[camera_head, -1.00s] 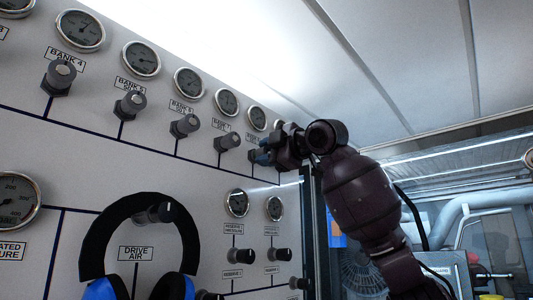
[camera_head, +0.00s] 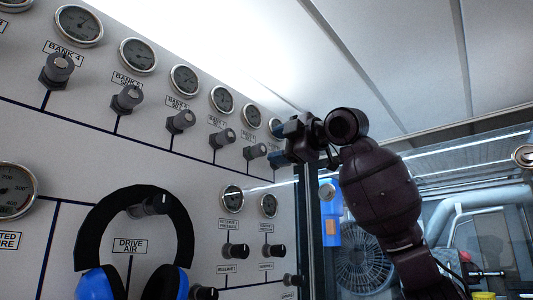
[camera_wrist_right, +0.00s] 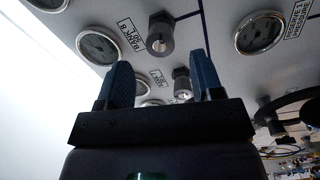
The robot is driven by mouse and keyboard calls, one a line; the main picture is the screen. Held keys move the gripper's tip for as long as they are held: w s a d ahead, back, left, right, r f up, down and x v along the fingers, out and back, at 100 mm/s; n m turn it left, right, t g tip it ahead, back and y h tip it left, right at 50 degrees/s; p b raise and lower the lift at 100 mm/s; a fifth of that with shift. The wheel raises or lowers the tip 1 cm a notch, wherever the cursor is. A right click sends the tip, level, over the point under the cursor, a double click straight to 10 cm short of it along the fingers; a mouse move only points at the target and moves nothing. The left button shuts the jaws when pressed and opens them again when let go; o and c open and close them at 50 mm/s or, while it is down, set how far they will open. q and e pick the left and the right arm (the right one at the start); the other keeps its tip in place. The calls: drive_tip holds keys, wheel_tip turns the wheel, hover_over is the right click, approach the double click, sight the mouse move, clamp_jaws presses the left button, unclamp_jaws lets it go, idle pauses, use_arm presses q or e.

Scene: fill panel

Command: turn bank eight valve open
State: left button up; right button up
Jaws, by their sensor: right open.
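My left gripper is not in view.
The bank seven valve (camera_head: 223,138) and more similar knobs run left along the row, with gauges above. A blue and black headset (camera_head: 97,283) hangs on the panel at lower left. Reserve valves (camera_head: 236,251) are below. A fan (camera_head: 362,262) stands beyond the panel's right edge.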

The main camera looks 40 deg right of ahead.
drive_tip(key=shift+s+d+f+b, duration=0.1)
drive_tip(key=shift+s+b, duration=0.15)
drive_tip(key=shift+s, duration=1.05)
drive_tip(key=shift+s+f+b, duration=0.1)
drive_tip(key=shift+s+b, duration=0.1)
drive_tip(key=shift+s, duration=1.05)
